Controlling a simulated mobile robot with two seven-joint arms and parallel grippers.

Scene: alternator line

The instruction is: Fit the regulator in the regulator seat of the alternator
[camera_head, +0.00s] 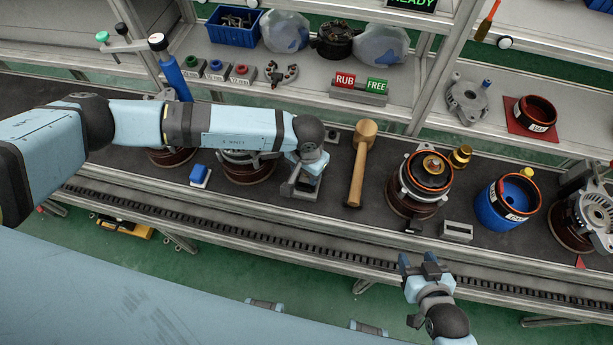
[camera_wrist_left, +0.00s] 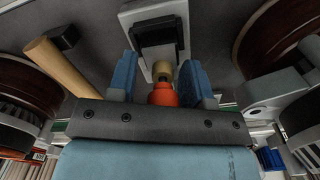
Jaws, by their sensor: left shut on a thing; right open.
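My left gripper (camera_head: 303,184) is shut over a grey block at the belt's middle. In the left wrist view its blue fingers (camera_wrist_left: 160,80) flank a small orange-red part (camera_wrist_left: 163,95) with a tan tip, possibly the regulator; its full shape is hidden. Just beyond the fingertips is a pale block (camera_wrist_left: 140,15) with a black piece or recess (camera_wrist_left: 157,36). An alternator (camera_head: 404,190) with a red-brown ring and copper centre stands right of the mallet; I cannot make out its regulator seat. My right gripper (camera_head: 420,260) is open and empty, before the conveyor's front edge.
A wooden mallet (camera_head: 357,172) lies between my left gripper and the alternator. A small grey block (camera_head: 456,231), a blue round housing (camera_head: 497,212) and another alternator (camera_head: 598,220) stand to the right. A blue-topped block (camera_head: 199,174) sits left. The shelf behind holds parts and RUB/FREE signs (camera_head: 360,84).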

